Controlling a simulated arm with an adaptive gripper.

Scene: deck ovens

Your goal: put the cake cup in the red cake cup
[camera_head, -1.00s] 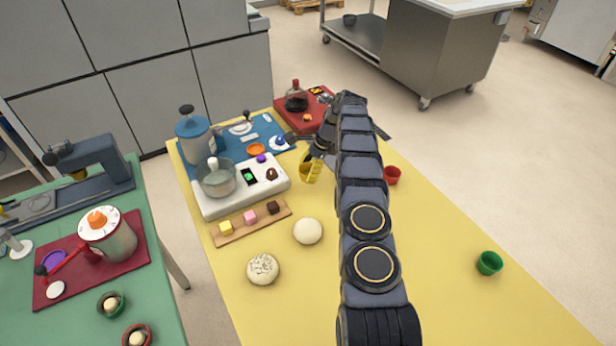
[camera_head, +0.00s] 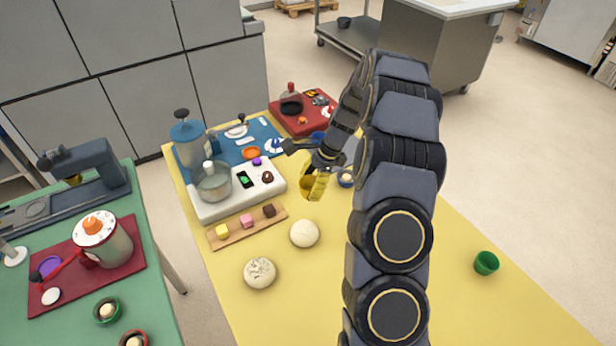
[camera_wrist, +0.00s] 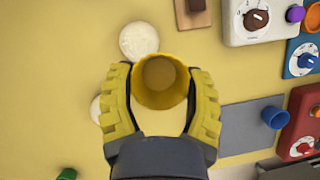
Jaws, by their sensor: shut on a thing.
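A yellow cake cup (camera_wrist: 160,99) sits between the yellow-padded fingers of my gripper (camera_wrist: 160,76) in the wrist view. The gripper is shut on its sides, and I look into its open, round mouth. In the head view, my gripper (camera_head: 318,176) holds the yellow cup (camera_head: 307,187) beyond the plain dough ball, to the right of the white cooker unit.
A plain dough ball (camera_head: 304,233), a speckled one (camera_head: 260,273) and a wooden board (camera_head: 246,226) with small cubes are nearby. The front right tabletop is clear.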

